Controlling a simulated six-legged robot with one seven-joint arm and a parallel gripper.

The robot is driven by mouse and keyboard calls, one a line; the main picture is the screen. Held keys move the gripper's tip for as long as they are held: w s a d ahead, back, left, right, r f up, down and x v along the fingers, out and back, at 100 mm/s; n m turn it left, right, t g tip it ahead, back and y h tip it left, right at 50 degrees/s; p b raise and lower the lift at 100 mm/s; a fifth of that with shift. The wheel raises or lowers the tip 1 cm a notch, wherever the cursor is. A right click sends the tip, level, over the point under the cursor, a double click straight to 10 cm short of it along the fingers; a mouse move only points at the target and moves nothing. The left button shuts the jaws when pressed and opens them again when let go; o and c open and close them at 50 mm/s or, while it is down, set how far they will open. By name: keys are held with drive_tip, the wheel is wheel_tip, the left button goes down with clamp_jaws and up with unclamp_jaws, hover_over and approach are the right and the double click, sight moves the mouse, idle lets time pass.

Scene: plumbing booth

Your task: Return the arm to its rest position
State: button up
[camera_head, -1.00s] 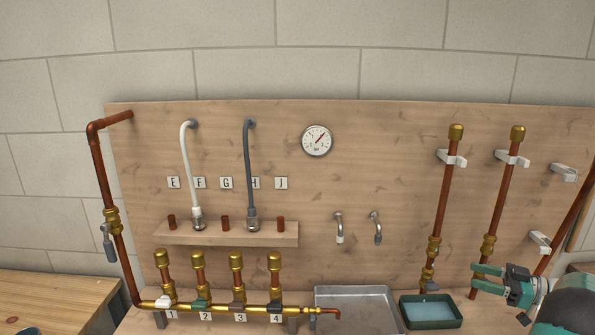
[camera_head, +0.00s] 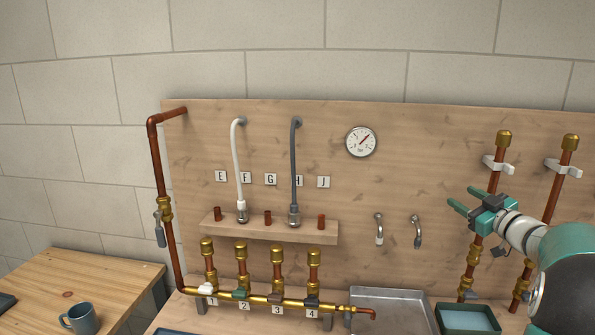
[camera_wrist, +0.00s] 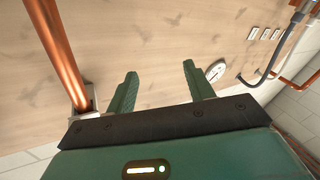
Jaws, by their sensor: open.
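My gripper (camera_head: 462,202) is at the right in the head view, raised in front of the wooden board, with its green fingers pointing left. In the wrist view the two green fingers (camera_wrist: 158,90) stand apart with nothing between them. My arm reaches in from the right edge in the head view. A copper pipe (camera_head: 492,185) passes behind my gripper in that view. In the wrist view a copper pipe (camera_wrist: 60,55) stands left of the fingers in a clip.
The wooden board (camera_head: 400,180) carries a gauge (camera_head: 361,142), two hoses and copper pipes. Below are a valve manifold (camera_head: 262,298), a metal tray (camera_head: 392,294) and a green tray of liquid (camera_head: 468,318). A mug (camera_head: 80,318) stands on the left table. Wall space above is free.

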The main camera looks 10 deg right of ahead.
drive_tip(key=a+r+m+h, duration=0.3)
drive_tip(key=a+r+h, duration=0.1)
drive_tip(key=a+r, duration=0.1)
drive_tip(key=s+a+m+g+h, duration=0.4)
drive_tip(key=s+a, duration=0.2)
drive_tip(key=a, duration=0.5)
drive_tip(key=s+a+f+g+y, duration=0.2)
drive_tip(key=s+a+f+g, duration=0.2)
drive_tip(key=s+a+f, duration=0.4)
drive_tip(key=s+a+f+g+y, duration=0.2)
drive_tip(key=s+a+f+g, duration=0.2)
drive_tip(key=s+a+f, duration=0.4)
drive_tip(key=s+a, duration=0.5)
drive_tip(key=s, duration=0.4)
drive_tip(key=shift+s+f+n+g+y, duration=0.2)
drive_tip(key=shift+f+n+g+y, duration=0.05)
drive_tip(key=shift+n+g+y, duration=0.15)
drive_tip(key=shift+d, duration=0.1)
